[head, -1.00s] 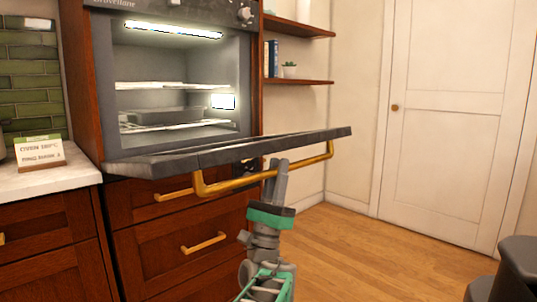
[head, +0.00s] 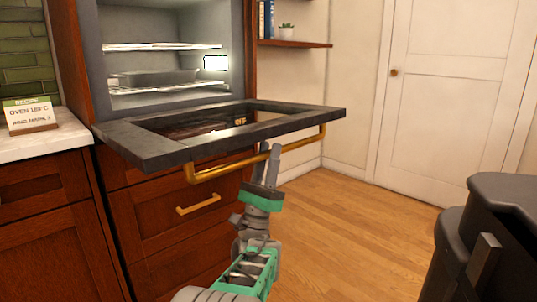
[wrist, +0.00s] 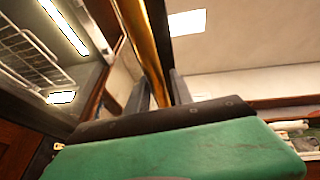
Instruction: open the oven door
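The oven door (head: 165,155) is folded down, close to level, in front of the lit oven cavity (head: 165,55). Its inner face and dark glass show from above. The brass handle (head: 225,169) runs along the door's outer side, low at its front edge. My gripper (head: 269,158) reaches up from below, with its fingers on either side of the handle towards its right part. In the wrist view the handle (wrist: 146,45) passes between the two grey fingers (wrist: 161,90), which look closed on it; the contact itself is partly hidden.
Wooden drawers (head: 185,215) with brass pulls stand below the door. A counter (head: 45,142) with a small sign (head: 30,115) is at left. A dark bin-like object (head: 495,225) stands at right. Wooden floor (head: 345,235) is free between.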

